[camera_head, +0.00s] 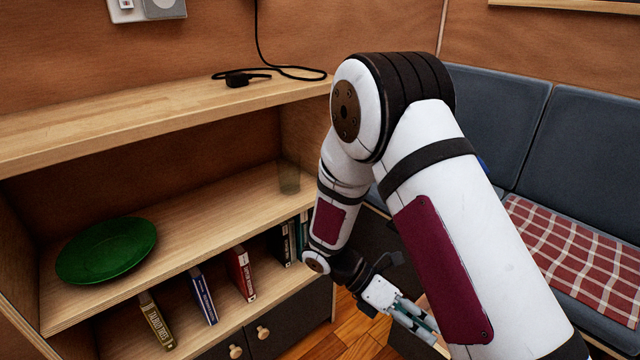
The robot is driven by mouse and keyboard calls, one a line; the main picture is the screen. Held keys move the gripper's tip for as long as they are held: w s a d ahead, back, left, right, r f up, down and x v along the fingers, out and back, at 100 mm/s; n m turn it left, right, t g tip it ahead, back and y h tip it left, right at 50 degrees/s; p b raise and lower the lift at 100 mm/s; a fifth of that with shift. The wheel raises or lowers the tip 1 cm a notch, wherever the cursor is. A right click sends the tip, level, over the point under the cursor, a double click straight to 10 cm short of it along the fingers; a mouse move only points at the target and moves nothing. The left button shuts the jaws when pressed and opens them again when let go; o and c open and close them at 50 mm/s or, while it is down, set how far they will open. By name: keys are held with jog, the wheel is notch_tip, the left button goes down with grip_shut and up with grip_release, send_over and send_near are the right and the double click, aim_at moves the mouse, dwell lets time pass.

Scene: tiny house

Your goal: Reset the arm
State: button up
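My arm (445,215) reaches in from the lower right, bends at a high elbow and folds down beside the shelf unit. My gripper (412,322) is low in the centre of the view, to the right of the shelf's lower cabinet, and points down and right. Its fingertips are small and partly hidden by my own arm link, so I cannot tell whether it is open or shut, or whether it holds anything.
A wooden shelf unit (150,113) fills the left, with a green plate (106,250), a clear glass (289,178) and several books (203,296). A black cable (290,73) lies on top. A blue-grey sofa (590,130) with a checked red cloth (570,250) stands right.

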jog(key=s+d+r+m+y, duration=0.1)
jog(key=s+r+m+y, duration=0.25)
jog(key=r+m, duration=0.4)
jog(key=s+d+r+m+y, duration=0.1)
jog(key=s+r+m+y, duration=0.3)
jog(key=r, duration=0.7)
jog(key=s+a+r+m+t+y, duration=0.1)
jog(key=s+r+m+t+y, duration=0.15)
jog(key=s+m, duration=0.45)
jog(key=s+a+r+m+t+y, duration=0.1)
jog(key=s+a+r+m+t, duration=0.2)
jog(key=s, duration=0.6)
notch_tip(320, 180, up, 33)
jog(key=d+t+p, duration=0.1)
jog(key=t+p, duration=0.3)
jog(key=p, duration=2.7)
jog(key=shift+w+d+f+m, duration=0.25)
jog(key=shift+d+m, duration=0.1)
jog(key=shift+m, duration=0.1)
